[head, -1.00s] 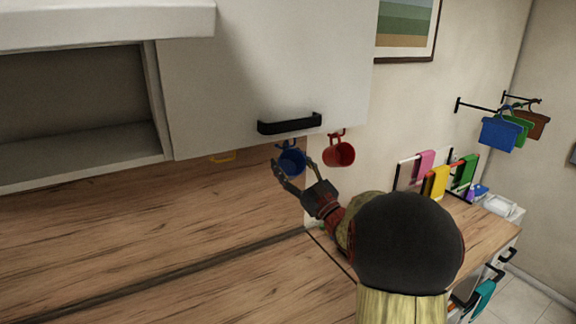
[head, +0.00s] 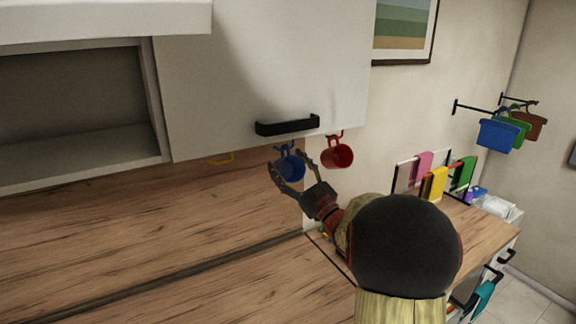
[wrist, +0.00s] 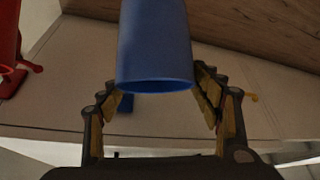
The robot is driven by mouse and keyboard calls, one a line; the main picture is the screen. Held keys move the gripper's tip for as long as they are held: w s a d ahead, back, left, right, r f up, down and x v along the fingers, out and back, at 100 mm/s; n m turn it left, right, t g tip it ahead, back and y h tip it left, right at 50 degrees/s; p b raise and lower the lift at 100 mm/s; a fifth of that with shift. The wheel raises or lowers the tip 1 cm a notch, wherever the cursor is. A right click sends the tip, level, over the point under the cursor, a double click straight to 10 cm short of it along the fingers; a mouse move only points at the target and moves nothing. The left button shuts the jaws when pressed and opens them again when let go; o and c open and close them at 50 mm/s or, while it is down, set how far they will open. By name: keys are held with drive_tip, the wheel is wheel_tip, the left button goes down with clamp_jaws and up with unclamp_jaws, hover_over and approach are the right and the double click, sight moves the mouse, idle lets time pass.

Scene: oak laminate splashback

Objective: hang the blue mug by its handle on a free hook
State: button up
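The blue mug (head: 291,170) is just under the wall cabinet, with its handle up at a blue hook; it appears to hang there. In the wrist view the mug (wrist: 155,45) is between the fingers, its rim facing the camera; the handle contact is hidden. My gripper (head: 292,163) is open around the mug, with a finger spread to each side. In the wrist view its fingers (wrist: 160,85) also stand wide.
A red mug (head: 338,156) hangs on a red hook close to the right. A yellow hook (head: 221,158) to the left is empty. The cabinet door with its black handle (head: 287,125) is just above. The counter below is clear on the left.

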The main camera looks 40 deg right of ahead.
drive_tip(key=shift+o, duration=1.2)
drive_tip(key=shift+f, duration=0.1)
drive_tip(key=shift+s, duration=0.1)
drive_tip(key=d+v, duration=0.1)
drive_tip(key=v, duration=1)
drive_tip(key=shift+s+a, duration=0.35)
drive_tip(key=shift+a, duration=0.15)
drive_tip(key=shift+f, duration=0.1)
